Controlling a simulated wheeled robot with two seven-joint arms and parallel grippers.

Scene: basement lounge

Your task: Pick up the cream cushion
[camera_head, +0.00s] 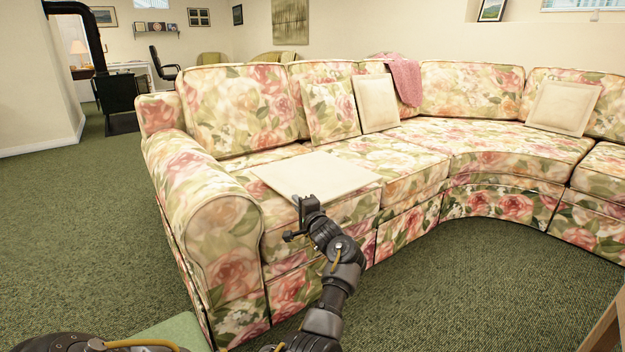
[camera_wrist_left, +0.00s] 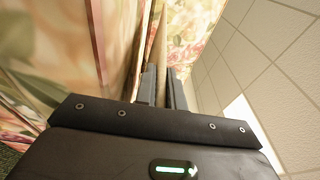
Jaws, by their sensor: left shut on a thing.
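A flat cream cushion (camera_head: 318,174) lies level over the left seat of the floral sofa, its near edge at the seat front. My left gripper (camera_head: 306,207) is at that near edge, shut on it. In the left wrist view the cushion's thin edge (camera_wrist_left: 159,50) shows between the two fingers. I cannot tell if the cushion rests on the seat or is slightly above it. Two other cream cushions lean upright on the backrest, one in the middle (camera_head: 376,103) and one at the right (camera_head: 563,107). My right gripper is not in view.
The floral sofa (camera_head: 405,190) curves to the right, with a rounded armrest (camera_head: 215,225) left of my gripper. A floral cushion (camera_head: 330,108) and a pink throw (camera_head: 404,78) are on it. Green carpet (camera_head: 450,290) is clear in front. A wooden edge (camera_head: 606,328) shows at lower right.

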